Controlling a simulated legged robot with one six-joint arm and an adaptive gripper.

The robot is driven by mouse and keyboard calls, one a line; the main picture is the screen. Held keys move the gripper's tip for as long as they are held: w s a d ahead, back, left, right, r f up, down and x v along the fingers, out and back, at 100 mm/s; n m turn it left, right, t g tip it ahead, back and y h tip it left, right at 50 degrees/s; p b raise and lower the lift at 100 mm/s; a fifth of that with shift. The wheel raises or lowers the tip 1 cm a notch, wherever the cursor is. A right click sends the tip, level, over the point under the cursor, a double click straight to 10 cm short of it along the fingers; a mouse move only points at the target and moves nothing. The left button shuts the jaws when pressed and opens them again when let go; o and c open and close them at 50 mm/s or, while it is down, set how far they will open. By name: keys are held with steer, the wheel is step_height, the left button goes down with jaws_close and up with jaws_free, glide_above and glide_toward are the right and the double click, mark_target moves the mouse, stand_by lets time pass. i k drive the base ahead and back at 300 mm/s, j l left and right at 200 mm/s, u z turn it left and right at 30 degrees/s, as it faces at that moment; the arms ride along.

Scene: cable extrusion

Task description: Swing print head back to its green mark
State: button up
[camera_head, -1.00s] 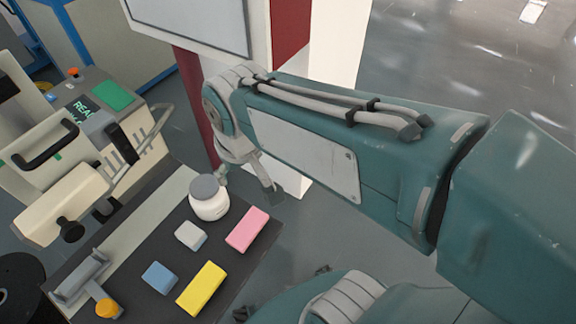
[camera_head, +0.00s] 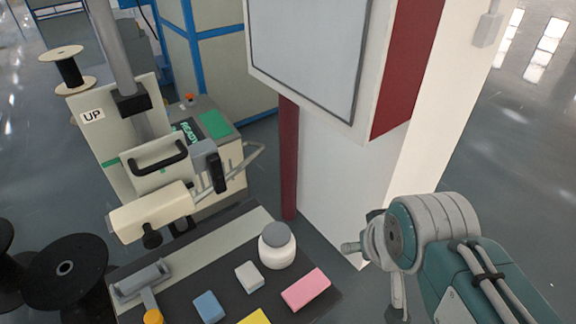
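A cream-coloured head (camera_head: 150,212) with a rounded body and a dark knob (camera_head: 152,237) below sticks out at the front of the machine at left; it looks like the print head. A black bar handle (camera_head: 158,160) is on the cream housing above it. A small green mark (camera_head: 111,162) shows on the upright plate left of the handle. My gripper (camera_head: 397,298) is at the lower right, apart from the head and in front of the white pillar. It is seen edge-on and partly hidden by my wrist, so its opening is unclear.
A dark bench (camera_head: 180,292) holds a white jar (camera_head: 278,246), a pink block (camera_head: 306,289), a white block (camera_head: 249,276), a blue block (camera_head: 208,306) and a yellow block (camera_head: 255,317). A white pillar (camera_head: 335,190) stands between machine and arm. Black spools (camera_head: 66,272) stand at left.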

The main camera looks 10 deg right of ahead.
mark_target(139, 218)
steer(key=j+u, duration=0.15)
steer(key=u, duration=0.2)
steer(key=k+j+u, duration=0.1)
steer(key=u, duration=0.25)
steer(key=j+u, duration=0.35)
